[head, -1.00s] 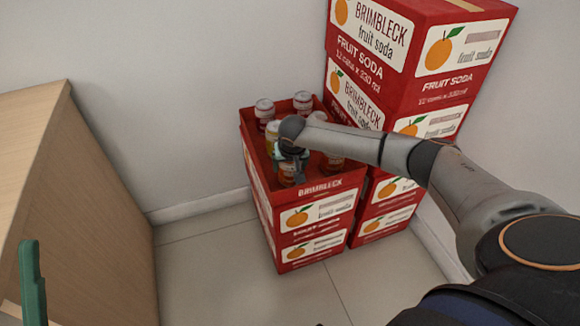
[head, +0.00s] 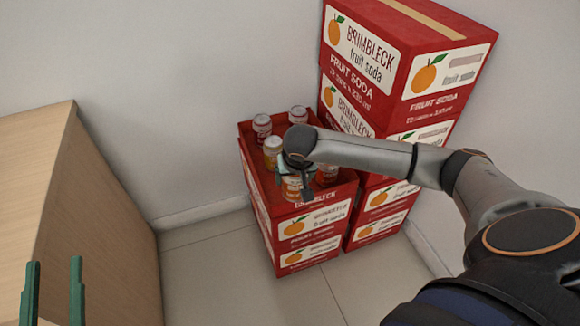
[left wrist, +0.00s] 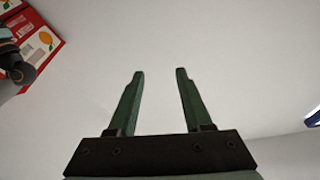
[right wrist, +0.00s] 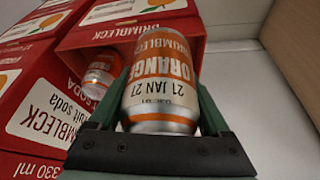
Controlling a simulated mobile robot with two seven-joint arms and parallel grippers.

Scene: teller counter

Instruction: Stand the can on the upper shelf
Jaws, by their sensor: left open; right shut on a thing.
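An orange-and-white soda can (right wrist: 160,80) is in my right gripper (right wrist: 158,108), with one green finger on each side of it. Its printed label appears upside down in the right wrist view. In the head view, the can (head: 292,188) is at the front edge of the open red box, partly covered by my wrist and fingers. My left gripper (head: 54,290) is open and empty at the lower left; both fingers also show apart in the left wrist view (left wrist: 154,100). No upper shelf can be made out clearly.
The open red box (head: 257,172) holds several other cans (head: 272,148). A taller stack of red soda cartons (head: 370,75) stands to its right by the wall. A wooden panel or cabinet (head: 100,210) stands at left. Bare floor (head: 225,255) lies between.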

